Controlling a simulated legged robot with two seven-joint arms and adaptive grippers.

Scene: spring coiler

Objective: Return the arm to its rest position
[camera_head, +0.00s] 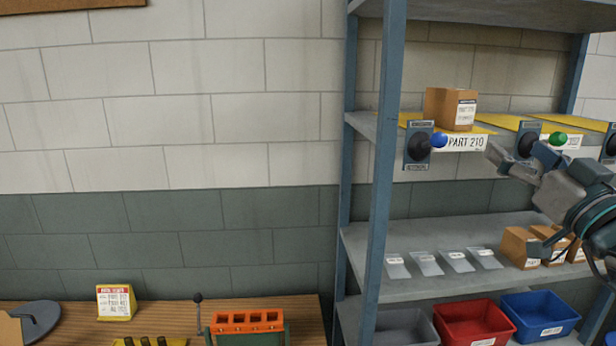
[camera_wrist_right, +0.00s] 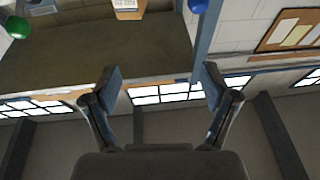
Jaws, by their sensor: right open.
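My right gripper (camera_head: 519,155) is at the right of the head view, in front of the shelf rack, with its arm coming in from the right edge. It is at about the height of the shelf with the PART 210 label. In the right wrist view, my right gripper (camera_wrist_right: 162,76) has its two fingers wide apart with nothing between them. My left gripper is not in the head view.
The blue-grey rack (camera_head: 382,150) carries a cardboard box (camera_head: 450,108), a blue knob (camera_head: 439,140) and a green knob (camera_head: 558,138). Below are small boxes (camera_head: 519,246), a red bin (camera_head: 474,322) and a blue bin (camera_head: 540,314). A wooden table (camera_head: 60,335) stands left.

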